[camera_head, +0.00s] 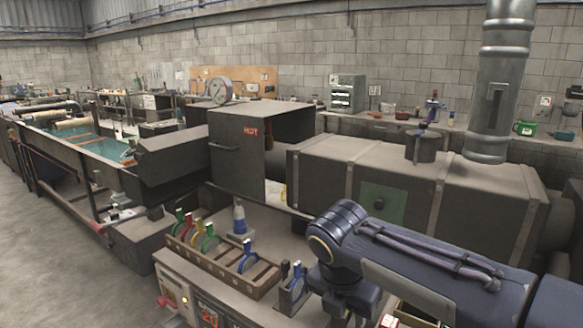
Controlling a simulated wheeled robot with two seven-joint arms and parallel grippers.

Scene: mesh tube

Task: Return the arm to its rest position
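My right arm (430,262) comes in from the lower right, dark blue with purple cables along its top. Its rounded joint (338,232) is near the middle bottom of the head view, and the arm bends down there. My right gripper (345,314) is at the bottom edge, mostly hidden under the arm and cut off by the frame, so its fingers do not show clearly. I cannot tell whether it holds anything. My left arm and gripper are not in view.
A wooden rack (222,262) with several coloured-handled tools stands left of the arm. A blue-and-white cone (240,218) is behind it. A small grey holder (291,292) stands close to the arm. A long dark machine (400,180) lies behind. Open floor (50,262) is at left.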

